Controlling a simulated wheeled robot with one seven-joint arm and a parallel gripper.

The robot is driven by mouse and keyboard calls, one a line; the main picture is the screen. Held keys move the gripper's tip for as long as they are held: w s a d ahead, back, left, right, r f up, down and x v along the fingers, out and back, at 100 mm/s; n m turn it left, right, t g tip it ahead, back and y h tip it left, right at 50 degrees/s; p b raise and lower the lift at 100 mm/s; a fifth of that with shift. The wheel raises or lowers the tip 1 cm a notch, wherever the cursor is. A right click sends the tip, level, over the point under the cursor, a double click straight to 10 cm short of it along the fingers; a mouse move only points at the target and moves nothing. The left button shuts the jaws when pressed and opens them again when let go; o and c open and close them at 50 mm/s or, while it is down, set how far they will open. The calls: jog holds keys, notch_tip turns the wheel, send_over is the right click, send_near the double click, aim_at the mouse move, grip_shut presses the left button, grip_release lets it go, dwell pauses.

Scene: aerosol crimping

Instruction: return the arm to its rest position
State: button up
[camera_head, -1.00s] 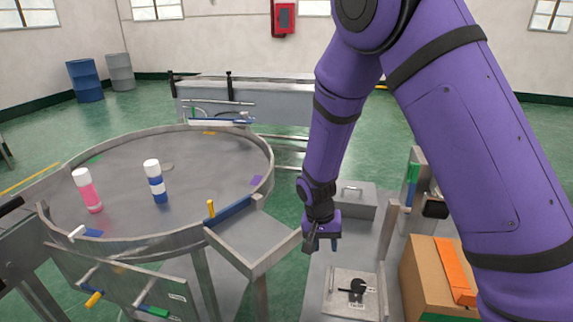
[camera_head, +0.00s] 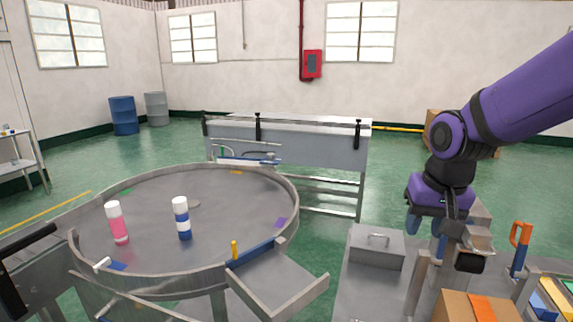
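My purple arm (camera_head: 525,95) reaches in from the right edge. My gripper (camera_head: 426,230) hangs at the right, pointing down, above the bench and in front of a small camera-like device. Its blue fingertips show, but whether they are apart or together is not clear. I see no can in it. A pink can with a white cap (camera_head: 117,222) and a blue-and-white can (camera_head: 182,218) stand upright on the round grey table at the left, far from my gripper.
The round table (camera_head: 240,190) has a raised rim and a chute (camera_head: 280,292) at its front right. A grey lidded box (camera_head: 376,247) sits on the bench left of my gripper. A cardboard box (camera_head: 452,308) is below it. A long metal conveyor (camera_head: 300,140) stands behind.

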jog(key=s+d+r+n+t, duration=0.1)
jog(key=s+d+r, duration=0.1)
jog(key=s+r, duration=0.2)
jog(key=s+d+r+t, duration=0.2)
jog(key=s+r, duration=0.3)
jog(key=s, duration=0.6)
jog(key=shift+s+d+n, duration=0.3)
jog(key=shift+d+n, duration=0.1)
jog(key=shift+d, duration=0.15)
dwell(1.0)
